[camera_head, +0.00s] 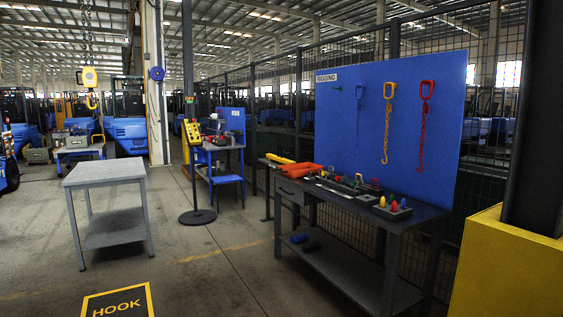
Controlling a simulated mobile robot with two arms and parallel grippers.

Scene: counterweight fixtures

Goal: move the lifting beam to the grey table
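The grey table (106,171) stands empty at the left, with a bare top and a lower shelf. A yellow bar-like piece (280,158) lies on a narrow dark stand in the middle, behind the workbench; it may be the lifting beam, but it is small and partly hidden. Orange-red pieces (299,171) lie beside it at the bench's far end. Neither of my grippers shows in the head view.
A dark workbench (420,216) with small parts stands before a blue rigging board (340,120). A yellow control box stands on a post (188,165). A crane hook (91,101) hangs at upper left. Open floor (200,270) lies between table and bench, with a HOOK marking (117,304).

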